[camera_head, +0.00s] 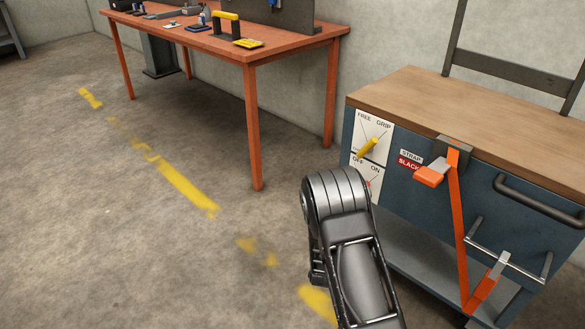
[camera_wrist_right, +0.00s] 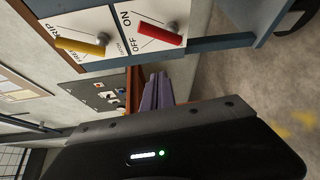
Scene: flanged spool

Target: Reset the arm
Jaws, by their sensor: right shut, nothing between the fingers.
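My right arm (camera_head: 345,240) reaches up from the bottom of the head view, in front of the blue cart's (camera_head: 410,205) left edge. Its gripper is hidden there. In the right wrist view the right gripper's fingers (camera_wrist_right: 158,92) are together and empty. They are below the cart's switch panels in the picture, apart from both levers. A yellow lever (camera_head: 368,148) is on the FREE/GRIP panel; it also shows in the wrist view (camera_wrist_right: 80,47). A red lever (camera_wrist_right: 160,35) is on the OFF/ON panel, mostly hidden by my arm in the head view. My left gripper is not in view.
An orange strap (camera_head: 458,220) with buckles hangs on the cart front beside a SLACK label (camera_head: 409,160). A dark handle (camera_head: 540,200) sticks out at right. An orange workbench (camera_head: 285,50) with tools stands behind. The floor at left is clear.

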